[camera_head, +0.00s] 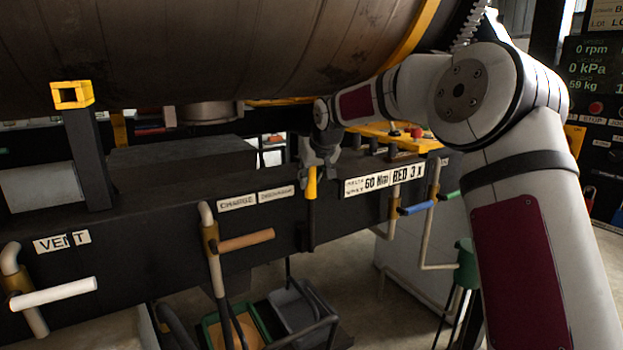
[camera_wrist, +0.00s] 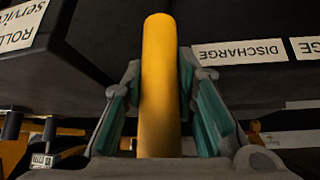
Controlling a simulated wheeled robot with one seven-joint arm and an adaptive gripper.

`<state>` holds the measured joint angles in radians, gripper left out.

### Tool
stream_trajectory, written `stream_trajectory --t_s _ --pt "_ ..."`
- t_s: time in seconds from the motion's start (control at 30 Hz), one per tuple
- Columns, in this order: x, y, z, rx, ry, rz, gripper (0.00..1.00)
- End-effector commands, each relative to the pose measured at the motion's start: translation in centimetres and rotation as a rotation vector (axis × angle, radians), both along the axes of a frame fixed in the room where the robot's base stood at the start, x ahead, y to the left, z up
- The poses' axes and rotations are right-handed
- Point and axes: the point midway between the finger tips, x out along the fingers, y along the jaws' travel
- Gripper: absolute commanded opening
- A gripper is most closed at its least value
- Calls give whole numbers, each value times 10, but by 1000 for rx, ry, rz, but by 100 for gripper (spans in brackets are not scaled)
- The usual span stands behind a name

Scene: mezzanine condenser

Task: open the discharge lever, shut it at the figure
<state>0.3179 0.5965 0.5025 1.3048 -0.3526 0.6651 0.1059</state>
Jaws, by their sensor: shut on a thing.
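The yellow lever handle (camera_head: 311,183) hangs down from the front of the dark beam, just right of the discharge label (camera_head: 276,194). My gripper (camera_head: 316,165) is at its upper part and shut on it. In the wrist view the yellow lever handle (camera_wrist: 160,85) stands between the two teal-padded fingers, beside the discharge label (camera_wrist: 240,52). The display panel (camera_head: 588,68) at the upper right reads 0 rpm, 0 kPa and 59 kg. The lever's pivot is hidden by my gripper.
A large dark drum (camera_head: 200,45) lies above the beam. A white handle (camera_head: 53,292) is at the vent label, an orange-brown handle (camera_head: 246,240) below the charge label, and blue (camera_head: 415,208) and green handles to the right. Bins (camera_head: 235,325) stand on the floor below.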

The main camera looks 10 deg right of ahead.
Motion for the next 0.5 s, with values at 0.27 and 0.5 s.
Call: stream_trajectory --t_s 0.27,0.5 --pt "3 1 2 1 -13 3 0" --pt "2 1 2 1 -10 2 46"
